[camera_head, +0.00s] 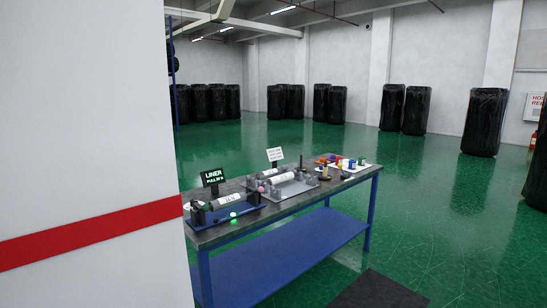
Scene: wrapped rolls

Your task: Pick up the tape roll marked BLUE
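A group of small coloured rolls (361,161) stands at the far right end of a workbench (215,238), some on a white sheet or tray. I see red, orange, yellow, green and bluish-purple pieces there. They are too small for any marking to be read, so I cannot tell which one is marked BLUE. My gripper is not in view.
A white wall with a red stripe (90,235) fills the left. The bench has a blue lower shelf (285,255), a LINER sign (213,177) and white rolls in holders (283,178). Black wrapped rolls (484,120) stand behind. Green floor (430,220) is clear right of the bench.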

